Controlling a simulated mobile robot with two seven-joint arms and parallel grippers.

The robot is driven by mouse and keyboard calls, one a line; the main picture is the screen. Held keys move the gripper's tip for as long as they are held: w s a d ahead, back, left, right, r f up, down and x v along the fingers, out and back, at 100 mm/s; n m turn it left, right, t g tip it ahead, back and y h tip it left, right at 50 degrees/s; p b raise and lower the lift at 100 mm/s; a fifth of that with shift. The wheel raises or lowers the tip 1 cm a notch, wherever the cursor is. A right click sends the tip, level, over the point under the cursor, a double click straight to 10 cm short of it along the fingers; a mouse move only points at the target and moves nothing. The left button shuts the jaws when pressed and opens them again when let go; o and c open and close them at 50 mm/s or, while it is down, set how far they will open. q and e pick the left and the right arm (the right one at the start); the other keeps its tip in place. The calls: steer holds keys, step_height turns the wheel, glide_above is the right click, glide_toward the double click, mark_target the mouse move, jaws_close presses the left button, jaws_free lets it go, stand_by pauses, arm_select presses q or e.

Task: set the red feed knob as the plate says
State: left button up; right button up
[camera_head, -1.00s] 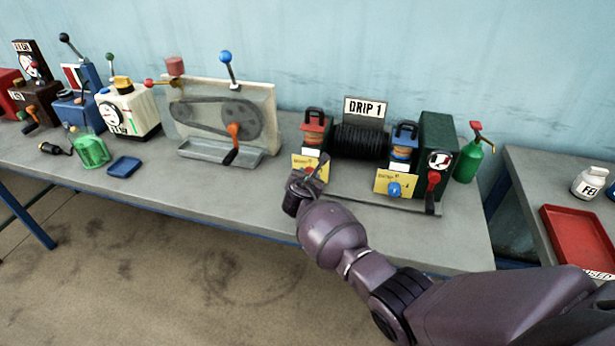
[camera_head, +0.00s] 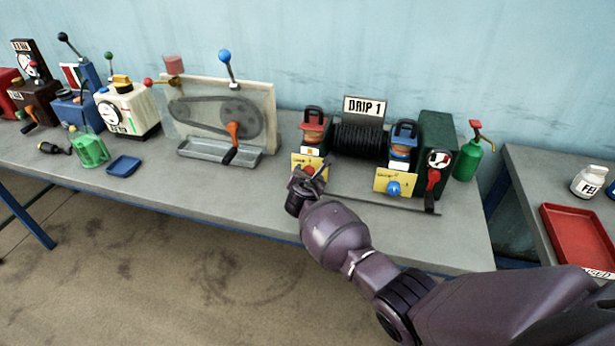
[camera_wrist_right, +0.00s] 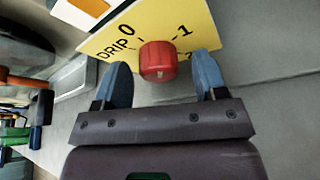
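The red feed knob (camera_wrist_right: 158,61) sits on a yellow plate (camera_wrist_right: 108,42) marked DRIP with 0, 1 and 2 in the right wrist view. In the head view the knob (camera_head: 309,170) shows just past my right gripper (camera_head: 311,183). My right gripper (camera_wrist_right: 163,78) is open, with one blue-grey finger on each side of the knob and visible gaps between. Which number the knob points at, I cannot tell. A white sign (camera_head: 365,107) above the machine reads DRIP 1. My left gripper is not in view.
A second yellow plate (camera_head: 381,181) with a blue knob (camera_head: 394,188) stands to the right, near a red lever (camera_head: 433,180) on a green box (camera_head: 438,133). A belt machine (camera_head: 216,115) stands to the left. The bench front (camera_head: 215,202) is clear.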

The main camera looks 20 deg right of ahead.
steer(key=shift+s+a, duration=0.15)
steer(key=shift+s, duration=0.1)
steer(key=p+v, duration=0.3)
steer(key=v, duration=0.6)
steer(key=shift+s+r, duration=0.15)
steer(key=shift+r, duration=0.05)
steer(key=shift+s+a+r, duration=0.1)
steer(key=shift+s+a, duration=0.15)
steer(key=shift+s, duration=0.1)
